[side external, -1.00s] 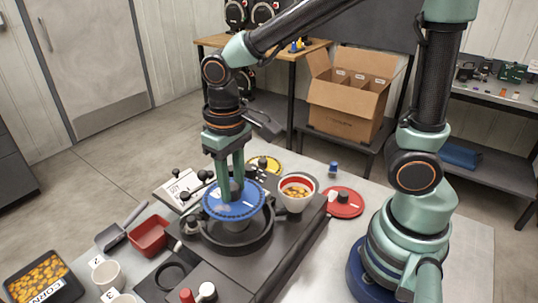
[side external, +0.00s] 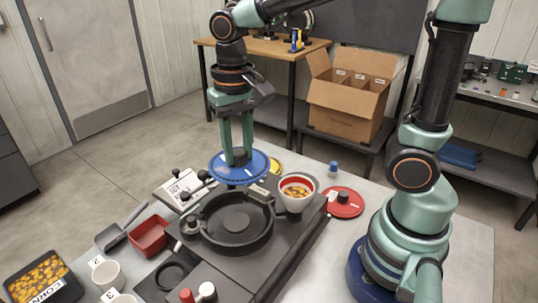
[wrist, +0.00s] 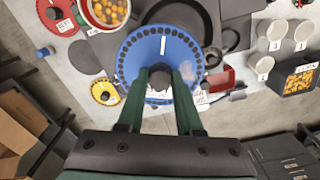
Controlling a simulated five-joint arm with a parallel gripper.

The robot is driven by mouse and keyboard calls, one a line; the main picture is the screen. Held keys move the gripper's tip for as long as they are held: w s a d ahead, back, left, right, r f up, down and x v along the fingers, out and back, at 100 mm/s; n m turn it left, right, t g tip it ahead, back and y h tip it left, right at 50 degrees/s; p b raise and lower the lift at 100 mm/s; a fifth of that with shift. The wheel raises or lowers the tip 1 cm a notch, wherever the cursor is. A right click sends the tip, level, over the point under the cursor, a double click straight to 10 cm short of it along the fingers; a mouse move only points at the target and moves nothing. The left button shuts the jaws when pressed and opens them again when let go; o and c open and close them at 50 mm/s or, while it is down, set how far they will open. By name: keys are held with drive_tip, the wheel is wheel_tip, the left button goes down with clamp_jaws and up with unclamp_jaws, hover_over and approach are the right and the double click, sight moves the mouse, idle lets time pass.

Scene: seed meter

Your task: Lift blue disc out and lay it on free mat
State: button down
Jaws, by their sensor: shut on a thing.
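My gripper (side external: 237,160) is shut on the knob of the blue disc (side external: 251,170) and holds it level, apart from the dark round meter housing (side external: 233,243). The housing is open and empty of the disc. In the wrist view the blue disc (wrist: 135,60), with small holes around its rim and a white mark, hangs below my gripper (wrist: 160,80). A bare dark grey round mat (wrist: 85,57) lies left of the disc there, between the red disc (wrist: 57,16) and the yellow disc (wrist: 99,86). I cannot make out this mat in the side view.
A red-rimmed hopper (side external: 299,204) with yellow seeds stands right of the housing. The red disc (side external: 334,207) lies further right; the yellow disc (side external: 276,166) is partly hidden behind the blue one. A small blue-topped object (side external: 333,169), a red tray (side external: 149,238) and white cups (side external: 107,273) stand around.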

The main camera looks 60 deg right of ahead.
drive_tip(key=s+d+m, duration=0.2)
drive_tip(key=d+m, duration=2)
drive_tip(key=m, duration=0.3)
drive_tip(key=shift+m, duration=0.3)
drive_tip(key=shift+w+d+f, duration=0.1)
drive_tip(key=shift+d+f, duration=0.1)
drive_tip(key=shift+f, duration=4.55)
drive_tip(key=shift+d+f, duration=0.15)
drive_tip(key=shift+f, duration=4.6)
drive_tip(key=shift+f, duration=0.5)
drive_tip(key=shift+c, duration=1.2)
unclamp_jaws()
drive_tip(key=shift+r, duration=0.1)
drive_tip(key=shift+r, duration=2.95)
